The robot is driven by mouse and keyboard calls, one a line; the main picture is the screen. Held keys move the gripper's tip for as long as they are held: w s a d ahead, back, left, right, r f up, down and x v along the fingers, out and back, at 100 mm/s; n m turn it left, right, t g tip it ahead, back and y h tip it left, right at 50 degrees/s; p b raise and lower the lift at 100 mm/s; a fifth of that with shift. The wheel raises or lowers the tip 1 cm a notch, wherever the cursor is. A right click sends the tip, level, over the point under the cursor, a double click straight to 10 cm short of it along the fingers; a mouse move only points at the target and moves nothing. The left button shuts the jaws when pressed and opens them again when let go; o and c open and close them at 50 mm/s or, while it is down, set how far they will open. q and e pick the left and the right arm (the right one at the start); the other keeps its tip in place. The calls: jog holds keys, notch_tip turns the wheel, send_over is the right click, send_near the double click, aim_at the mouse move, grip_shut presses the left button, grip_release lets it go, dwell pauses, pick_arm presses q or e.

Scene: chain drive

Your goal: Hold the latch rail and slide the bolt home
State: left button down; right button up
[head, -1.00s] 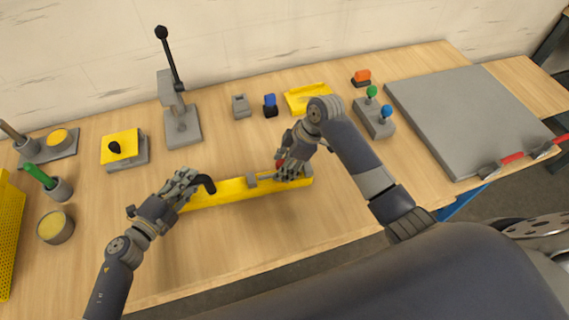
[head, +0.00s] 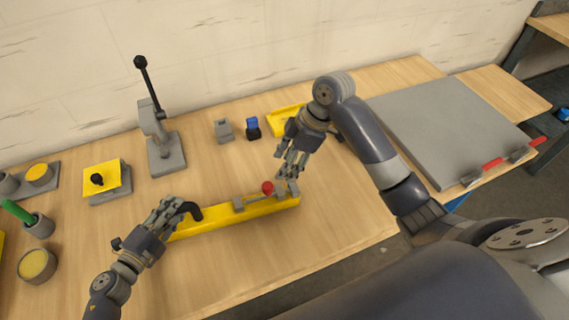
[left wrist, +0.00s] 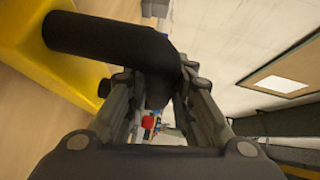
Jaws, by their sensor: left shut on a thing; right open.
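The yellow latch rail (head: 222,220) lies on the table in the head view, with grey guide blocks on its right part. A grey bolt with a red knob (head: 267,187) sits in these guides near the rail's right end. My left gripper (head: 184,212) is shut on the black handle (head: 194,211) at the rail's left end. In the left wrist view the black handle (left wrist: 110,40) passes between the fingers, beside the yellow rail (left wrist: 50,60). My right gripper (head: 286,168) is open and empty, above and just behind the red knob.
Behind the rail stand a lever press (head: 163,150), a grey block (head: 223,130), a blue-topped part (head: 252,127) and a yellow tray (head: 285,119). A grey board (head: 450,125) lies at the right. Cups stand at the left. The table in front of the rail is clear.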

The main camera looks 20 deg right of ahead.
pick_arm(q)
jog(key=shift+d+f, duration=0.1)
jog(key=c, duration=1.3)
grip_release()
